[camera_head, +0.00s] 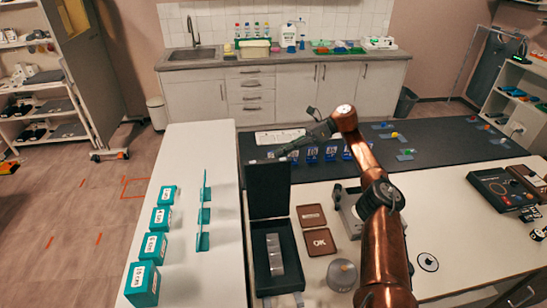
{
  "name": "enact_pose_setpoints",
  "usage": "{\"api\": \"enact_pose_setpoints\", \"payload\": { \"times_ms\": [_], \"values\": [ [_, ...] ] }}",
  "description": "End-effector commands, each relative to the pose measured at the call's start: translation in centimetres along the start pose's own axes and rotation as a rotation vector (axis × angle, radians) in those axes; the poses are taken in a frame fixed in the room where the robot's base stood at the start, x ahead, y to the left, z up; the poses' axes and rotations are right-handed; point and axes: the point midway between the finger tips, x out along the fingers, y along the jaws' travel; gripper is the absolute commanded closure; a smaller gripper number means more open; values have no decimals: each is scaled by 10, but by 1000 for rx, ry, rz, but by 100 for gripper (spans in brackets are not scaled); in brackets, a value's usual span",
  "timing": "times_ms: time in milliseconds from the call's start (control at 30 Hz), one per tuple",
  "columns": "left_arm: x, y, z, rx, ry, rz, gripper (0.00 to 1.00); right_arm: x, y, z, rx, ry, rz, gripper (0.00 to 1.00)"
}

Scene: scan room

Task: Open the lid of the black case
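The black case (258,268) stands on the white table in the lower middle of the head view. Its lid (268,192) stands raised at the back, and the dark inside shows, with several metallic blocks (274,254) in it. My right arm comes in from the bottom right. Its dark gripper (279,153) is beyond the raised lid, pointing left over the dark mat, apart from the case as far as I can see. It is too small to tell whether the fingers are open. My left gripper is not in view.
Brown OK plates (319,242) and a grey round weight (342,274) lie right of the case. Teal labelled boxes (143,283) and a teal rack (203,215) stand to the left. Blue labelled holders (330,154) stand on the dark mat (450,140) behind.

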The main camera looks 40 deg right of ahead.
Motion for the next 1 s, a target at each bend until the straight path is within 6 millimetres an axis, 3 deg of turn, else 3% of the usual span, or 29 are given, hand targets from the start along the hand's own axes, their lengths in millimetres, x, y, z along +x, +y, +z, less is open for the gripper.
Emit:
{"api": "enact_pose_setpoints", "payload": {
  "times_ms": [1000],
  "values": [
    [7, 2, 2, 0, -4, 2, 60, -6, 0, 0, -1, 1, 0, 84]
  ]
}}
